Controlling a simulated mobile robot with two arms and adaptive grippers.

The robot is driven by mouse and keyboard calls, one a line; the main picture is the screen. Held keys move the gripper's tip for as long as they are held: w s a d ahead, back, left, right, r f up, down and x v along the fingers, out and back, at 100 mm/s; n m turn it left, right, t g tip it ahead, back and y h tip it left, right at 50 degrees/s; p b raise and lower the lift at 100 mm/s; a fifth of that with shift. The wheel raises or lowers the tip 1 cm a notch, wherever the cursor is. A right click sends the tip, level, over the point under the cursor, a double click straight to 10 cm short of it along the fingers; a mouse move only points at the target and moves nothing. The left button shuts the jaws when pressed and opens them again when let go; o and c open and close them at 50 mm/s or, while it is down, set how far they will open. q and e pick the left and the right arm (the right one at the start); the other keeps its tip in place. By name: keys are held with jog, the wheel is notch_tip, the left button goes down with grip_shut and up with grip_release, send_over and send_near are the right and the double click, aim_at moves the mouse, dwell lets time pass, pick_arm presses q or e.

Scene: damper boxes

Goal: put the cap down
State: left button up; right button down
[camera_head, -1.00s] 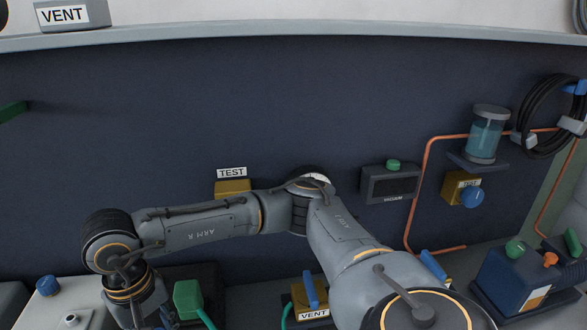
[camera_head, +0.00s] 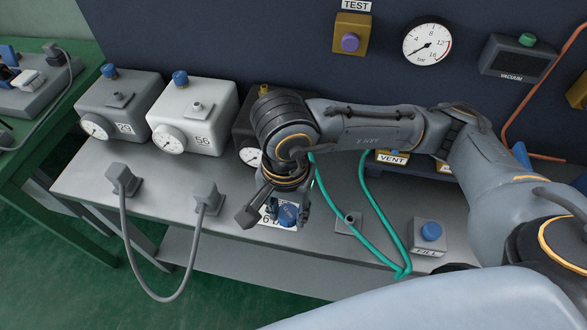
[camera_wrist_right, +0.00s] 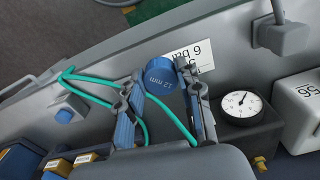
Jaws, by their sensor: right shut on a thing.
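My right gripper (camera_head: 275,207) is shut on a blue cap (camera_head: 288,215). The gripper points down near the front of the grey bench (camera_head: 325,262), over or close by a white card (camera_head: 267,217). The card also shows in the right wrist view (camera_wrist_right: 189,54), reading "6 bar", just beyond the cap. I cannot tell whether the cap touches the bench or card. My left gripper is not in view.
Box 29 (camera_head: 118,104) and box 56 (camera_head: 194,114) stand left, each with a blue cap. A dark box with a gauge (camera_wrist_right: 242,106) is partly behind my arm. Green hose (camera_head: 383,225) loops right of the gripper, near a FILL block (camera_head: 428,237). Grey plugs (camera_head: 207,198) hold a front cable.

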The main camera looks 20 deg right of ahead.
jog(key=w+f+p, duration=0.1)
jog(key=w+f, duration=0.1)
jog(key=w, duration=0.1)
jog(key=w+d+f+p, duration=0.1)
jog(key=w+f, duration=0.2)
jog(key=w, duration=0.1)
jog(key=w+d+f+p, duration=0.1)
jog(key=w+f, duration=0.2)
jog(key=w, duration=0.1)
jog(key=shift+d+f, duration=0.15)
jog(key=shift+f, duration=0.05)
jog(key=f, duration=0.1)
jog(key=f+p, duration=0.1)
jog(key=shift+w+f, duration=0.3)
jog(key=shift+f, duration=0.1)
jog(key=shift+d+f, duration=0.1)
jog(key=shift+f, duration=0.35)
jog(key=c, duration=1.2)
grip_release()
jog(key=shift+s, duration=0.1)
jog(key=o, duration=0.3)
jog(key=shift+f, duration=0.1)
jog(key=shift+r, duration=0.2)
